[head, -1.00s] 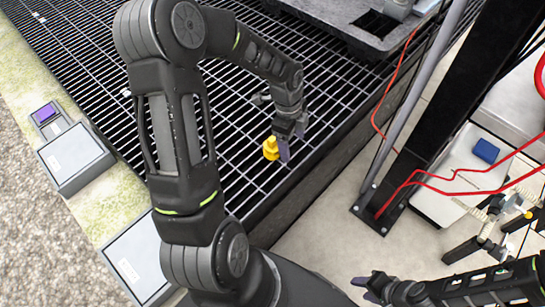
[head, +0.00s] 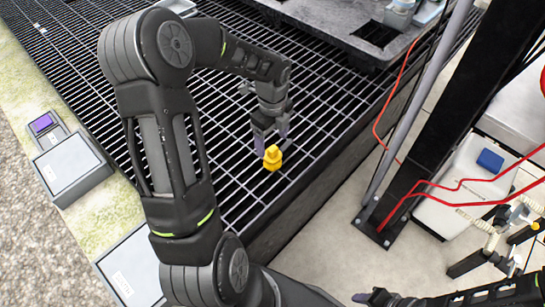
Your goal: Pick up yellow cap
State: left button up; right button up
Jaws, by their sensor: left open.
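The yellow cap (head: 272,160) is a small stepped piece that appears to rest on the dark metal grating (head: 215,185), near its right edge. My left gripper (head: 270,138) points down just above and behind the cap. Its jaws are open, with the purple-grey fingertips close to the cap's top; I cannot tell whether they touch it. My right gripper (head: 372,297) is at the bottom edge, away from the cap and partly cut off; its jaw opening is unclear.
A dark grey tray (head: 365,22) with parts stands at the back. A black post (head: 432,135) and red cables (head: 450,186) stand to the right. A white box with a blue block (head: 490,160) and a pipe assembly (head: 500,245) lie at far right. Grating around the cap is clear.

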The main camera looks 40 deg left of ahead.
aim_at(273, 148)
pick_arm(q)
jog(key=shift+f, duration=0.1)
notch_tip(273, 148, down, 5)
jog(key=shift+w+f+b, duration=0.1)
jog(key=shift+w+b, duration=0.05)
jog(key=shift+b, duration=0.6)
jog(key=shift+c, duration=0.4)
jog(key=c, duration=1.5)
